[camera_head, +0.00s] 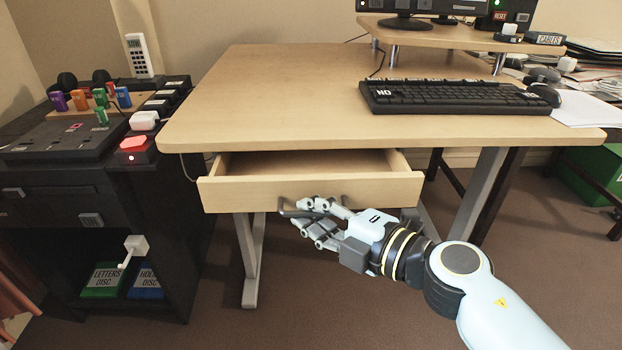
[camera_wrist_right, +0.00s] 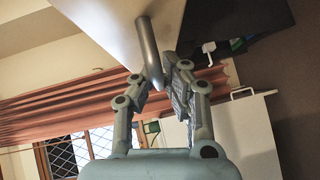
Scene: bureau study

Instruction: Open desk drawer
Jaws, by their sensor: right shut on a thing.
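The desk drawer (camera_head: 310,188) under the wooden desk (camera_head: 270,100) is pulled part way out, and its inside shows empty where visible. Its dark bar handle (camera_head: 290,212) sits on the front panel, partly hidden by my fingers. My right gripper (camera_head: 312,213) comes in from the lower right and is shut on the handle. In the right wrist view, the handle (camera_wrist_right: 148,50) runs down between the two fingers of the gripper (camera_wrist_right: 165,85). My left gripper is not in view.
A keyboard (camera_head: 450,97) and mouse lie on the desk below a monitor shelf (camera_head: 450,33). A black cabinet (camera_head: 170,220) with coloured blocks and devices stands close to the left. Brown floor is clear below the drawer.

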